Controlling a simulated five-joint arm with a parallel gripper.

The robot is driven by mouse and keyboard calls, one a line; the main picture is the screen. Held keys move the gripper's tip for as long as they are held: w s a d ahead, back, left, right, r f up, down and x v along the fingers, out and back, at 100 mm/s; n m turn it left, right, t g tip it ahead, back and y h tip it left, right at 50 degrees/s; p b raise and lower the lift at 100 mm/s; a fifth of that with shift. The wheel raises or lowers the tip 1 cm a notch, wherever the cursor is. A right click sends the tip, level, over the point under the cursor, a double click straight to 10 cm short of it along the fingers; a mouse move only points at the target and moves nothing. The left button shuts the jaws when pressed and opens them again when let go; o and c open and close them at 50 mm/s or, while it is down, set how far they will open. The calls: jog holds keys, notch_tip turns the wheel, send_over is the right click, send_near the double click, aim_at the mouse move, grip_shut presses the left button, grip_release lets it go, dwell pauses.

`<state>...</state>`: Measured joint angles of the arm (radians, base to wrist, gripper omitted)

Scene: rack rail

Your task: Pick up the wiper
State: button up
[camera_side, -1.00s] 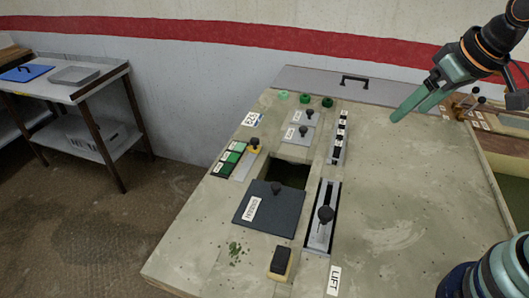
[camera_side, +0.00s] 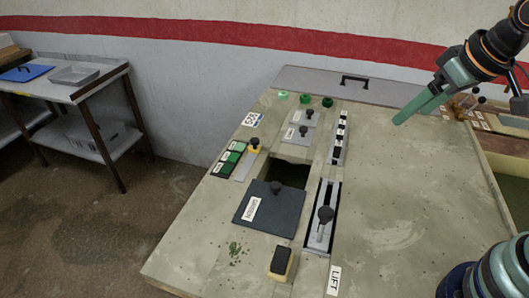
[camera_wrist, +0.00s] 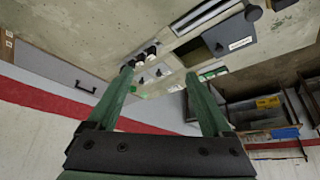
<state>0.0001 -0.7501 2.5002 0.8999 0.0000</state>
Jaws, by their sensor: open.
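The wiper appears to be the small block with a black top and a pale yellow base (camera_side: 281,262) near the front edge of the bench, below the dark lid plate (camera_side: 268,212). My gripper (camera_side: 402,118) is at the right back, above the bench and far from the block. In the wrist view the two green fingers (camera_wrist: 158,82) stand wide apart with nothing between them. A dark block (camera_wrist: 253,12) beside the lid at the top of that view may be the wiper; I cannot tell for sure.
A square opening (camera_side: 288,173) lies behind the lid. Small knobs and green buttons (camera_side: 305,99) sit farther back. The bench's right side is clear. A side table (camera_side: 75,85) stands at left.

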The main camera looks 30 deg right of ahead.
dwell(0.3)
jog(key=shift+o, duration=1.3)
jog(key=n+g, duration=0.6)
jog(key=n, duration=0.3)
send_over(281, 256)
notch_tip(281, 256, down, 13)
jog(key=f, duration=0.6)
jog(key=shift+s+a+f, duration=0.2)
jog(key=shift+w+d+f, duration=0.1)
jog(key=shift+f, duration=1.3)
jog(key=shift+w+d+f, duration=0.1)
jog(key=shift+f, duration=1.25)
